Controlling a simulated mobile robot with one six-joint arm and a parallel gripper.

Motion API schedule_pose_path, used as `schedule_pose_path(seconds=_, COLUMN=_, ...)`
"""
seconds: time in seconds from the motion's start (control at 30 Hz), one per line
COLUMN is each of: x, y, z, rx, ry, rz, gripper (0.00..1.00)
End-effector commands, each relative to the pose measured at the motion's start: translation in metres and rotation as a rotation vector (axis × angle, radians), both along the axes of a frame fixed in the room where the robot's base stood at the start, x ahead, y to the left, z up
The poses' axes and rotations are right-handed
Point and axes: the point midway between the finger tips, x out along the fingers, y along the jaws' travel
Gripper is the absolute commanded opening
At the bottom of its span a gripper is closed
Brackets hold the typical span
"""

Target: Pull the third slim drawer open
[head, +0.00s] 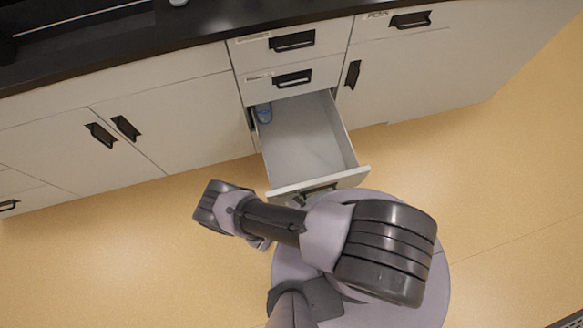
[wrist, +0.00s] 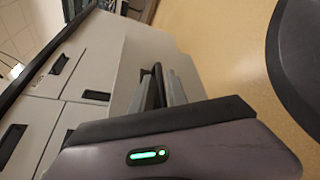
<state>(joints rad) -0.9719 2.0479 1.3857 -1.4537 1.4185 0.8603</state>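The third slim drawer (head: 305,135) down the narrow column stands pulled well out from the cabinet in the head view. Its pale front carries a black handle (head: 318,190), partly covered by my arm. In the wrist view my gripper (wrist: 160,88) reaches the drawer front, its two grey fingers on either side of the dark handle (wrist: 157,75) and seemingly closed on it.
A blue object (head: 264,113) lies at the drawer's back left corner. Two shut drawers with black handles (head: 292,40) are above. Cabinet doors (head: 165,115) flank the column under a black countertop (head: 190,30). The tan floor (head: 500,200) is clear at the right.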

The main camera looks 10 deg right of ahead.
Motion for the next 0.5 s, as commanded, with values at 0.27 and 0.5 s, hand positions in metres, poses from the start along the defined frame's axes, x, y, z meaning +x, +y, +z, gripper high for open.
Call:
schedule_pose_path(seconds=0.27, x=-0.023, y=0.060, z=0.016, rx=0.003, ry=-0.002, rz=0.005, gripper=0.19)
schedule_pose_path(seconds=0.5, x=-0.046, y=0.116, z=0.028, rx=0.003, ry=0.000, rz=0.003, gripper=0.19)
